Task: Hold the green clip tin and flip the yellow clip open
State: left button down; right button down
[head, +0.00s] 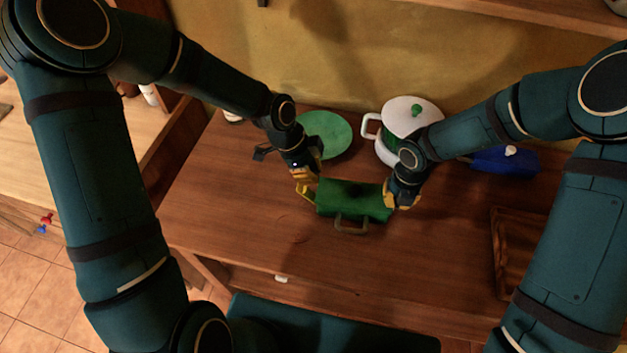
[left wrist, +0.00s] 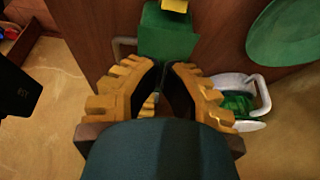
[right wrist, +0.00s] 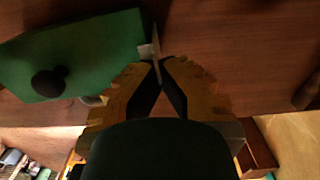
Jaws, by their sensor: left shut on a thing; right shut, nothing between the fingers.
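The green clip tin (head: 353,200) lies on the brown counter with a bracket handle (head: 351,228) on its front. My left gripper (head: 306,188) is at its left end and shut on it; the tin also shows between and beyond the fingers in the left wrist view (left wrist: 166,38). A bright yellow piece, apparently the yellow clip (left wrist: 175,5), shows at the top edge there; I cannot tell how far open it is. My right gripper (head: 402,198) is shut and empty at the tin's right end. Its fingertips are beside a small grey metal piece (right wrist: 149,51).
A green plate (head: 324,134) and a white pot (head: 384,148) with a lid stand behind the tin. A blue container (head: 505,161) is at the back right and a wooden tray (head: 506,228) at the right. The counter in front of the tin is clear.

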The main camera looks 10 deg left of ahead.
pick_arm(q)
jog(key=v, duration=0.6)
jog(key=shift+a, duration=0.4)
pick_arm(e)
jog(key=c, duration=1.7)
grip_release()
jog(key=o, duration=0.6)
jog(key=shift+o, duration=0.2)
